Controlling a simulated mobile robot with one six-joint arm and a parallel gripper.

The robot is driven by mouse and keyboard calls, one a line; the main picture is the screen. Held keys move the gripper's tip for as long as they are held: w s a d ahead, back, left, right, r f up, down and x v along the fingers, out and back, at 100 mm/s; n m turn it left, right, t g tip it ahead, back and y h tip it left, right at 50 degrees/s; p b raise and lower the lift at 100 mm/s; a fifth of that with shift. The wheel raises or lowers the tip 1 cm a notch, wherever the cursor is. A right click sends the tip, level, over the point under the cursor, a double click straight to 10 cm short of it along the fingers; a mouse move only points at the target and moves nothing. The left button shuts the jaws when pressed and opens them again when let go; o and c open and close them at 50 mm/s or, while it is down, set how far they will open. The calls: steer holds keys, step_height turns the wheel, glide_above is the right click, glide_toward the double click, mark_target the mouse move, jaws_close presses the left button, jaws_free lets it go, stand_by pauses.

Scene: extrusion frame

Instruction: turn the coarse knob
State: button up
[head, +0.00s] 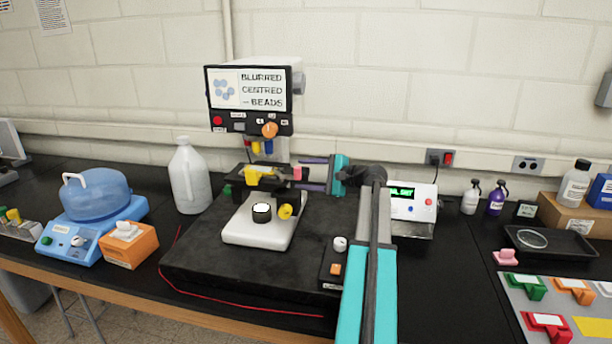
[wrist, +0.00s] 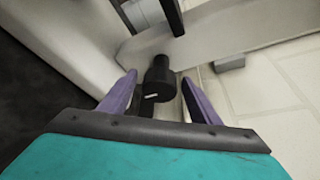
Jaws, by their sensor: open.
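My gripper (head: 304,173) reaches in from the right at the microscope's right side, with its purple fingers pointing left. In the wrist view the gripper (wrist: 158,84) is open, and a black round knob (wrist: 161,78) with a white mark stands between the fingertips. I see gaps on both sides, so the fingers look apart from the knob. I read no label naming it coarse. The microscope (head: 250,228) has a pale base and a screen (head: 248,90) reading "BLURRED CENTRED – BEADS". In the head view the black knob is not clearly visible near my fingers.
An orange knob (head: 270,129) is under the screen. A white box with a green display (head: 412,207) stands right of my gripper. A white jug (head: 189,177) stands left.

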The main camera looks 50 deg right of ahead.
steer(key=shift+s, duration=0.1)
steer(key=b+v, duration=0.2)
steer(key=v, duration=1.1)
steer(key=shift+s+b, duration=0.3)
steer(key=shift+b, duration=0.1)
steer(key=shift+r, duration=0.1)
stand_by(0.6)
stand_by(1.0)
steer(key=shift+c, duration=1.3)
steer(key=shift+s, duration=0.1)
steer(key=shift+c, duration=0.2)
